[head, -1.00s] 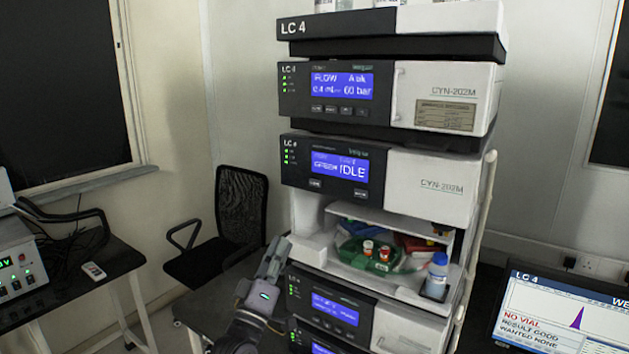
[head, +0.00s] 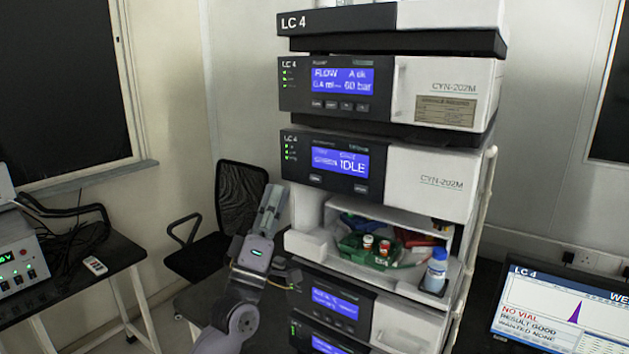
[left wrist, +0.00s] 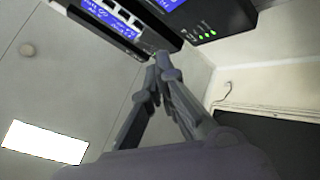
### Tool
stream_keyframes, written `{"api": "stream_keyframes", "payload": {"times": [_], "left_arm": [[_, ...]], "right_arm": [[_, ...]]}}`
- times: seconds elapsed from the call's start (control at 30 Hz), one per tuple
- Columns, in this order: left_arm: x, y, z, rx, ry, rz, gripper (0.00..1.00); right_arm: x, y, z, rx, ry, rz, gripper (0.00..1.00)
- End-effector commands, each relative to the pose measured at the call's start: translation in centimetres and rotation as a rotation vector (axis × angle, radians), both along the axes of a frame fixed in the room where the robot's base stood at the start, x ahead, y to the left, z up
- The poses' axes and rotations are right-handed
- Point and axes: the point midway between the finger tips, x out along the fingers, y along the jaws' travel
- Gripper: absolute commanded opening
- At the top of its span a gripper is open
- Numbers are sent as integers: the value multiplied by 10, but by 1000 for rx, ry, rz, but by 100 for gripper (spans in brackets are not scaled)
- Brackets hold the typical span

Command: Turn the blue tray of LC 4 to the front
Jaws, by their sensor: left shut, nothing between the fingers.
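The LC 4 stack (head: 428,177) has an open bay below the IDLE module. In the bay a green tray (head: 352,246) faces the front, with two vials (head: 368,242) with white and red caps. A red tray (head: 415,237) is behind it to the right. A small bit of the blue tray (head: 347,219) seems to show at the back left; the rest is hidden. My left gripper (head: 272,196) is shut and empty, pointing up, left of the stack and outside the bay. Its closed fingers (left wrist: 160,62) fill the middle of the left wrist view. My right gripper is not in view.
A blue-capped bottle (head: 436,270) stands at the bay's front right corner. A black chair (head: 240,205) is behind my left arm. A monitor (head: 552,308) at the lower right reads NO VIAL. A side table (head: 75,285) is at the left.

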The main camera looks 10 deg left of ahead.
Motion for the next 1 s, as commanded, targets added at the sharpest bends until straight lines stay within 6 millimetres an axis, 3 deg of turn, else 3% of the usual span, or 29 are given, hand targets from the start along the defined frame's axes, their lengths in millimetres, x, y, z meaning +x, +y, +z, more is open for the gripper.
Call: {"api": "stream_keyframes", "payload": {"times": [0.5, 1.0], "left_arm": [[63, -23, -3, 1, -1, 0, 0], [74, -27, 0, 1, 0, -1, 0]], "right_arm": [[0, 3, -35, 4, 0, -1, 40], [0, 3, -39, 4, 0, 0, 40]]}}
